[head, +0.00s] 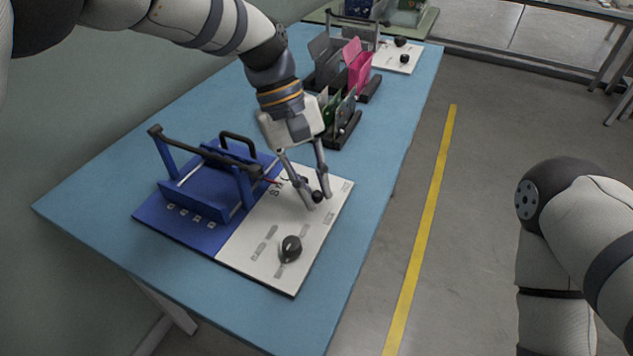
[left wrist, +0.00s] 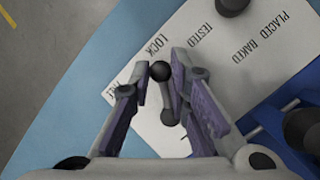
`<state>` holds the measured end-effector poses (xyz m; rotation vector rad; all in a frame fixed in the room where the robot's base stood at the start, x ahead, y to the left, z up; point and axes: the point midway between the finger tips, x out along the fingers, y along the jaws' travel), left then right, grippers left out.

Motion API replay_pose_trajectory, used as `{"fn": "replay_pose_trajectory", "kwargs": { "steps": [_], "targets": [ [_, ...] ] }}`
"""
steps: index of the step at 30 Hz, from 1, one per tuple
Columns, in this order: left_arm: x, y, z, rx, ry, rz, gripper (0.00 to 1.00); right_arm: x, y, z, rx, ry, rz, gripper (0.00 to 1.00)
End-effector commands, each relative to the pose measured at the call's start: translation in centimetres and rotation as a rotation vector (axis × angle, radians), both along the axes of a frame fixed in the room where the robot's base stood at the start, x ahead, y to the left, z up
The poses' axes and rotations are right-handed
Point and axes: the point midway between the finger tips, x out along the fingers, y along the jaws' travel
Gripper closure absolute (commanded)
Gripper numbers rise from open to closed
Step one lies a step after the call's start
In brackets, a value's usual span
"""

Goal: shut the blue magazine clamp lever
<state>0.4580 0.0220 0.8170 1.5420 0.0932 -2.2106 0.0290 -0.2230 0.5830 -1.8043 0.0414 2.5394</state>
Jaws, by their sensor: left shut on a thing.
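The blue clamp fixture (head: 190,207) stands on the left half of a board, with blue uprights and a dark crossbar. Its white label plate (head: 262,240) is on the right half. My left gripper (head: 320,203) is low over the far part of this plate, shut on the lever. Where the lever joins the fixture is hard to make out. My right gripper is out of view.
A dark round knob (head: 290,249) stands on the near part of the white plate. Board racks with a pink panel (head: 358,68) and a green board (head: 328,107) stand farther along the blue table (head: 80,205). The table's right edge is clear.

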Motion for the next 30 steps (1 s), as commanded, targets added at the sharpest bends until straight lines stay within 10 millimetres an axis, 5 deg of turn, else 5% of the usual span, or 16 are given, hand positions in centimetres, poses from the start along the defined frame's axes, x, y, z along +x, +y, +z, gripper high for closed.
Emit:
{"fn": "replay_pose_trajectory", "kwargs": {
  "steps": [20, 21, 23, 30],
  "targets": [
    [-0.12, 0.26, -0.08, 0.003, 0.000, -0.055, 1.00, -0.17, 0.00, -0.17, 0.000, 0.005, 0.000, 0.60],
    [-0.12, 0.26, -0.08, 0.003, 0.000, -0.055, 0.76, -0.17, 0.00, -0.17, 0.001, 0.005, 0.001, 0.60],
    [-0.12, 0.25, -0.06, 0.002, 0.000, -0.055, 0.63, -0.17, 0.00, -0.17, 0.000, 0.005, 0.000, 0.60],
    [-0.11, 0.22, -0.03, 0.001, 0.000, -0.053, 0.63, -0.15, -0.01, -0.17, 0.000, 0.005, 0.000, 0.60]
  ]
}}
